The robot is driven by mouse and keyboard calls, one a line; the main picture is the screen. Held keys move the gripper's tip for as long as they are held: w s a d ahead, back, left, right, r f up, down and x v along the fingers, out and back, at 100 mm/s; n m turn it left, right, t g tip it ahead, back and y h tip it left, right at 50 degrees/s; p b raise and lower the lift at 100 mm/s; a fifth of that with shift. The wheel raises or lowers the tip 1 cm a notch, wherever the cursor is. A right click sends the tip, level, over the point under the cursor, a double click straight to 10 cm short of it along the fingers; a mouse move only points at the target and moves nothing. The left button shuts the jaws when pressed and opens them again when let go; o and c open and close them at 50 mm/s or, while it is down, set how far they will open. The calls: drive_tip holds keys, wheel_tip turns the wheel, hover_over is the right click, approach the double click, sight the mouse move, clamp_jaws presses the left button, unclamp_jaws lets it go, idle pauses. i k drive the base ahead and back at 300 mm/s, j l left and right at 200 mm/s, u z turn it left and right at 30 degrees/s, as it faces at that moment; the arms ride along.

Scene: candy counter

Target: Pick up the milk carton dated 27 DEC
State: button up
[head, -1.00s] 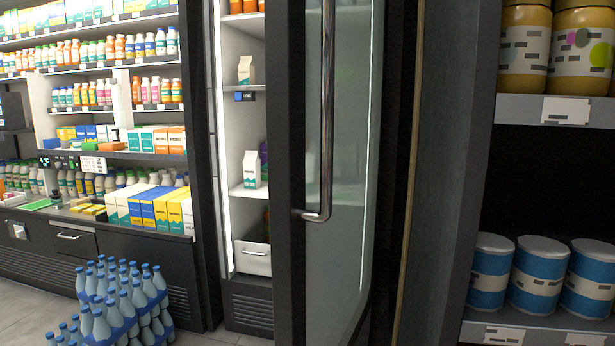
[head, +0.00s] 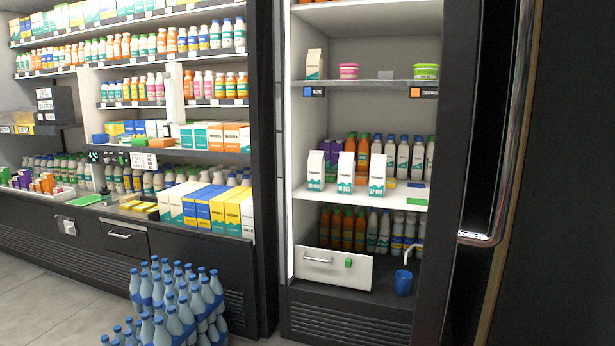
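Three white-and-teal milk cartons stand upright in a row on the middle shelf (head: 300,190) of the fridge: a left one (head: 316,171), a middle one (head: 345,173) and a right one (head: 377,174). The right carton's small print looks like 27 DEC. The other two dates are too small to read surely. A similar carton (head: 314,64) stands on the shelf above, its date not readable. My gripper is not in view.
A metal door handle (head: 508,165) is right of the fridge opening. Bottles stand behind the cartons. A drawer front (head: 335,266) and blue cup (head: 403,282) sit below. Stacked blue bottles (head: 180,305) stand on the floor at left, with stocked shelves behind.

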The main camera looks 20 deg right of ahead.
sight(378, 164)
drive_tip(key=i+j, duration=0.2)
drive_tip(key=i, duration=0.3)
drive_tip(key=i+j+u, duration=0.15)
drive_tip(key=i, duration=0.3)
drive_tip(key=j, duration=0.1)
